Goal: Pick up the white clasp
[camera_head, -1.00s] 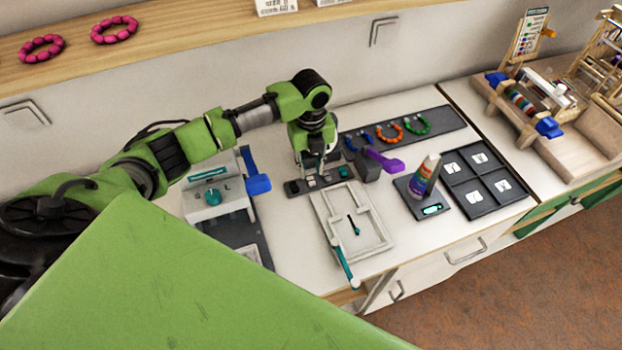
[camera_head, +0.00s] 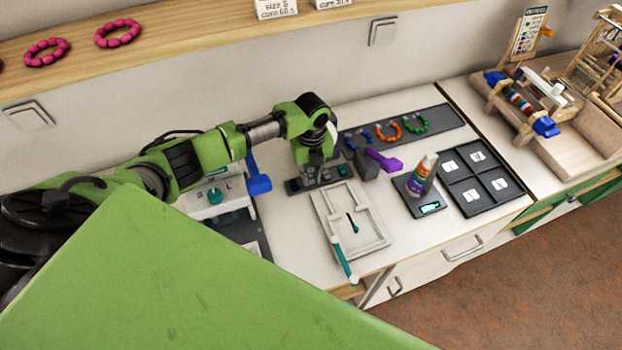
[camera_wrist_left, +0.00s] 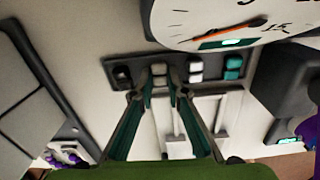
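A dark strip tray (camera_head: 298,187) holds several small clasps on the counter. In the left wrist view the strip (camera_wrist_left: 212,83) carries a black piece (camera_wrist_left: 121,77), two pale clasps and a teal clasp (camera_wrist_left: 233,66). One pale clasp (camera_wrist_left: 159,73) lies between my left fingertips; a whiter one (camera_wrist_left: 195,70) sits just right of them. My left gripper (camera_head: 316,172) is low over the strip, pointing down. In the wrist view its fingers (camera_wrist_left: 158,94) stand apart on both sides of the pale clasp; contact cannot be made out. My right gripper is not in view.
A white frame tray (camera_head: 378,238) lies in front of the strip. A round dial (camera_wrist_left: 215,15) is close by. A purple-handled tool (camera_head: 384,160), a bottle (camera_head: 422,176) and a dark divided tray (camera_head: 500,203) stand to the right. A white device with a blue handle (camera_head: 258,183) is left.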

